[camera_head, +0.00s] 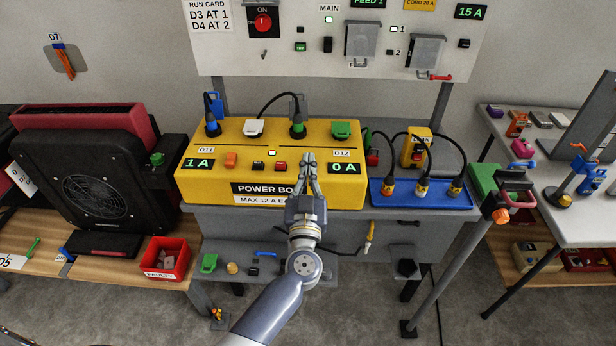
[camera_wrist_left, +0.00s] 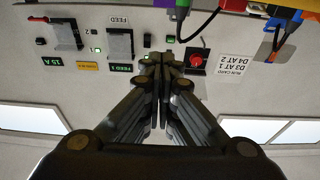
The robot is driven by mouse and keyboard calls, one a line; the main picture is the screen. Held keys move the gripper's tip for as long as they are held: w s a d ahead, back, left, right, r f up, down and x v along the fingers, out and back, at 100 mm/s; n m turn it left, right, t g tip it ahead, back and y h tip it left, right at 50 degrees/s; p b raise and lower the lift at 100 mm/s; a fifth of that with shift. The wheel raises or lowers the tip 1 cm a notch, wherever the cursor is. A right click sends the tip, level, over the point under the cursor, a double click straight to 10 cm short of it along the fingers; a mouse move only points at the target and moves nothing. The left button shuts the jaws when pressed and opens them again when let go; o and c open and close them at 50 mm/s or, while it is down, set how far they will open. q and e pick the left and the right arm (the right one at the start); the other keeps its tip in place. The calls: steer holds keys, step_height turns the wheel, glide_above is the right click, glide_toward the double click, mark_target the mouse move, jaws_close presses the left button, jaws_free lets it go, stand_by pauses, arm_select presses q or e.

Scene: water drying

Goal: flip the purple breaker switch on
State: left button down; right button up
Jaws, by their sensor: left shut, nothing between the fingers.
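My left gripper (camera_head: 309,156) comes up from below in the head view, shut and empty. Its fingertips are at the yellow power box (camera_head: 215,186), in front of its right half. I cannot tell whether they touch the box. The left wrist view, which is upside down, shows the closed fingers (camera_wrist_left: 160,62) in front of the white wall panel. I cannot make out a purple breaker switch in the head view; the gripper hides part of the box. A purple piece (camera_wrist_left: 209,4) shows at the top edge of the left wrist view, but I cannot tell what it is.
The box carries black-and-red switches (camera_head: 280,166), an orange block (camera_head: 231,160), plugs and two displays. A blue tray (camera_head: 436,204) with several plugs stands to its right. The wall panel (camera_head: 290,62) rises behind. A black fan unit (camera_head: 88,185) stands left.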

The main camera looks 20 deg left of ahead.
arm_select(q)
steer(key=x, duration=0.5)
step_height(320, 180, down, 2)
steer(key=shift+f+b, duration=0.2)
steer(key=shift+b, duration=0.35)
steer(key=shift+s+f, duration=0.1)
steer(key=shift+f, duration=0.65)
